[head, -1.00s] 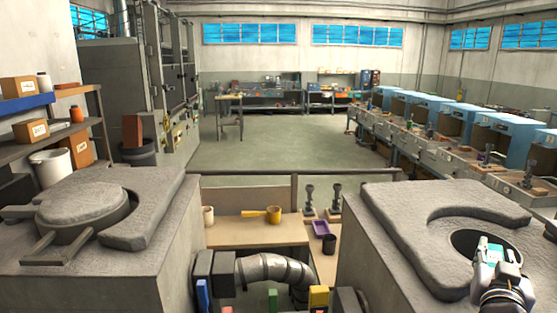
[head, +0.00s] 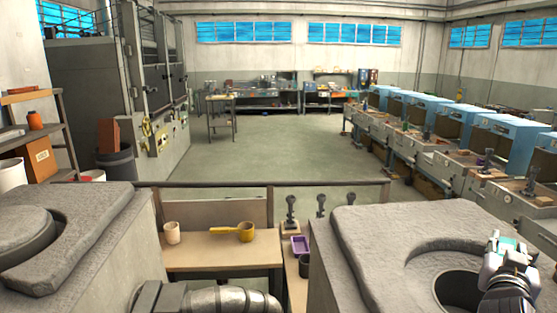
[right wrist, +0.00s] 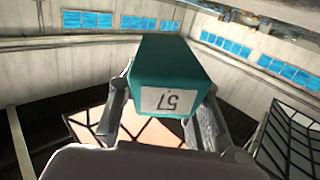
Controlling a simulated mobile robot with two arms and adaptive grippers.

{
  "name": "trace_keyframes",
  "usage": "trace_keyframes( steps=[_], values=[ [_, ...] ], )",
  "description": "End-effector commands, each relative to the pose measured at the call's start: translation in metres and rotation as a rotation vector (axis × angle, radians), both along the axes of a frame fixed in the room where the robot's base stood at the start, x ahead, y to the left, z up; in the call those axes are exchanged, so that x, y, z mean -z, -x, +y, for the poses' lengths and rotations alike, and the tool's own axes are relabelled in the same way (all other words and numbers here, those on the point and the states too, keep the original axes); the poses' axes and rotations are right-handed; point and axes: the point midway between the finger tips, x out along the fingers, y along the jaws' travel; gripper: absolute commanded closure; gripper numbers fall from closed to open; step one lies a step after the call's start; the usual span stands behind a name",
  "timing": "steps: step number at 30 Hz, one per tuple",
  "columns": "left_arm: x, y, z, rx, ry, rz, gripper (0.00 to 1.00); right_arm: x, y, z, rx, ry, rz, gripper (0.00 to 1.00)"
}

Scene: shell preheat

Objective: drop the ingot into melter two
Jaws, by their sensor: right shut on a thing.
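My right gripper (head: 494,248) is at the right of the head view, shut on a teal ingot. In the right wrist view the ingot (right wrist: 172,68) sits between the two fingers, with a white number label facing the camera. The right-hand grey melter (head: 365,245) has an open round mouth (head: 455,291). The gripper is at the right side of this mouth in the picture; its exact height above it is unclear. The left-hand melter (head: 95,225) has a round lid (head: 22,232) over its top. I see no number on either melter. My left gripper is out of view.
A metal duct (head: 225,300) is at the front. A rail (head: 330,188) crosses behind. Open floor (head: 265,145) lies beyond.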

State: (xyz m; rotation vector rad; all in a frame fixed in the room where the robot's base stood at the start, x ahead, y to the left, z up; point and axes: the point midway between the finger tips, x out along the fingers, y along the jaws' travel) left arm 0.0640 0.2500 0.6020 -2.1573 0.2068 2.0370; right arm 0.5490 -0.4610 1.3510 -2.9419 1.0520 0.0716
Motion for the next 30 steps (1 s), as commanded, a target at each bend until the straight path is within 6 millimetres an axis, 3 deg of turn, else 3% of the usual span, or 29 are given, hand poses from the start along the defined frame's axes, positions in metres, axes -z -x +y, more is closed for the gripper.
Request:
trace_keyframes(
  steps=[4, 12, 22, 23, 30],
  values=[
    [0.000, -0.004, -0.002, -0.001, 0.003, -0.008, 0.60, 0.018, 0.000, 0.000, 0.001, 0.003, 0.001, 1.00],
    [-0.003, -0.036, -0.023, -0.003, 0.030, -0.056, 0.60, 0.037, 0.000, 0.000, 0.000, 0.003, -0.002, 1.00],
    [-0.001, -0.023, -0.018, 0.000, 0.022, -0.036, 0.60, 0.039, 0.000, 0.000, 0.000, 0.003, -0.003, 1.00],
    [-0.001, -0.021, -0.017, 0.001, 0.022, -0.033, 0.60, 0.039, 0.000, 0.000, 0.000, 0.003, -0.003, 0.66],
    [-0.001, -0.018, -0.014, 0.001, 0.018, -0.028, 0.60, 0.040, 0.000, 0.000, 0.000, 0.001, -0.002, 0.50]
  ],
)
